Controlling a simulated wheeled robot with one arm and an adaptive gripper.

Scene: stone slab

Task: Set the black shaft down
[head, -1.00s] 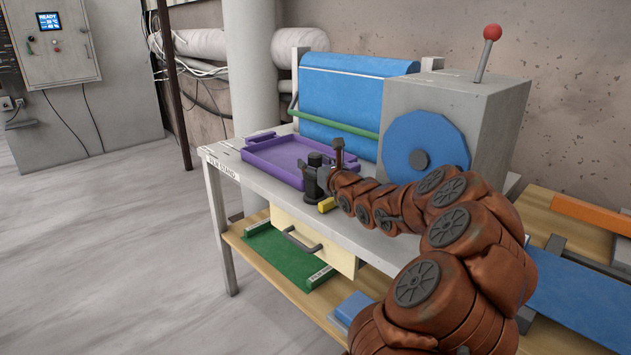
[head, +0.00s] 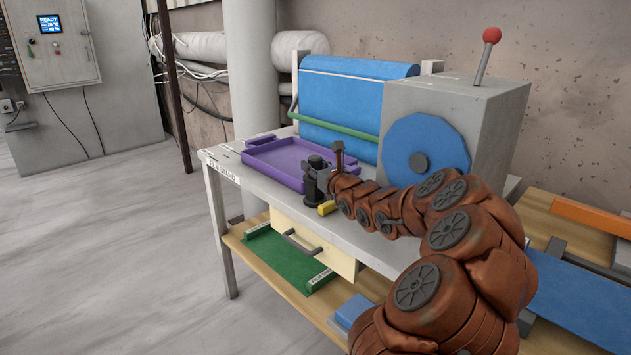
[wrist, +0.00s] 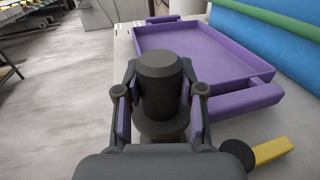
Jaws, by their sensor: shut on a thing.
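The black shaft (wrist: 158,85) stands upright between the two fingers of my gripper (wrist: 158,112) in the wrist view. My gripper is shut on it. In the head view the shaft (head: 316,162) and my gripper (head: 317,182) are over the front part of the grey table (head: 262,192), in front of the purple tray.
The purple tray (head: 283,158) lies just behind, and a yellow-handled tool (wrist: 268,152) lies close to the right. A blue roll (head: 345,95) and a grey machine with a blue disc (head: 425,143) stand farther back. The table's left end is clear.

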